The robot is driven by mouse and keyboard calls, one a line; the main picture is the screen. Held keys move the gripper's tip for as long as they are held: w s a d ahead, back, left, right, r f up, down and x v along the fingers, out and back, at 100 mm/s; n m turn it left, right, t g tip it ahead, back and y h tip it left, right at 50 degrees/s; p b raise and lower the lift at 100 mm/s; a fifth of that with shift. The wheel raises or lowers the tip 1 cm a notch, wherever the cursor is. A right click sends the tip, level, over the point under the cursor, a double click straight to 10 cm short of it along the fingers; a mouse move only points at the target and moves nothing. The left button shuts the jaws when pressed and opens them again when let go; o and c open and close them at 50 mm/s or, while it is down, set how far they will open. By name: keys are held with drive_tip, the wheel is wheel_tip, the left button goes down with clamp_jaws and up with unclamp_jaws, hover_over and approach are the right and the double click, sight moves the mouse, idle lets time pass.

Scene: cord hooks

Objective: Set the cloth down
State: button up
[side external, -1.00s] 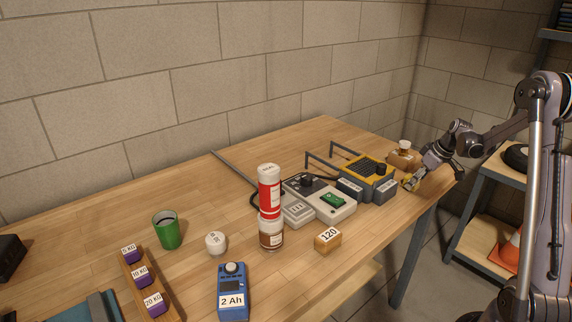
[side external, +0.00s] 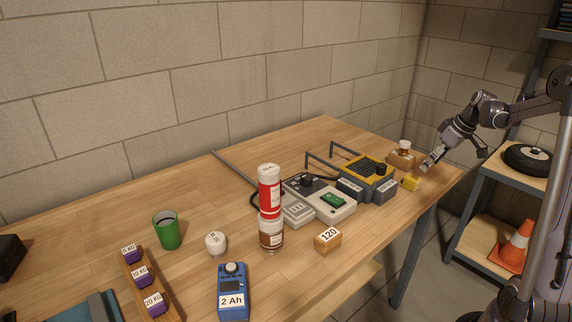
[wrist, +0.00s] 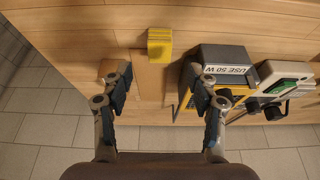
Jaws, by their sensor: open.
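The yellow cloth (side external: 411,183) lies as a small folded bundle on the bench top, near the right-hand edge. It also shows in the wrist view (wrist: 160,43), beyond the fingertips and roughly centred between them. My gripper (side external: 428,166) is above and to the right of the cloth, apart from it. In the wrist view my gripper (wrist: 156,78) has its two fingers spread wide with nothing between them.
A yellow-and-black device (side external: 366,174) with dark blocks in front stands left of the cloth. A brown wooden block (side external: 400,159) with a small jar sits behind it. A grey control box (side external: 318,199) is further left. The bench edge is close on the right.

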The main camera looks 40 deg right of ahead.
drive_tip(key=w+a+r, duration=0.1)
drive_tip(key=a+r, duration=0.2)
drive_tip(key=a, duration=0.8)
drive_tip(key=w+a+r, duration=0.1)
drive_tip(key=a+r, duration=0.2)
drive_tip(key=a, duration=0.7)
drive_tip(key=s+a+f+t, duration=0.1)
drive_tip(key=s+a, duration=0.2)
drive_tip(key=a, duration=0.6)
drive_tip(key=s+a+f+t, duration=0.1)
drive_tip(key=s+a, duration=0.3)
drive_tip(key=a, duration=0.5)
drive_tip(key=shift+f+t, duration=0.3)
drive_tip(key=shift+f, duration=0.45)
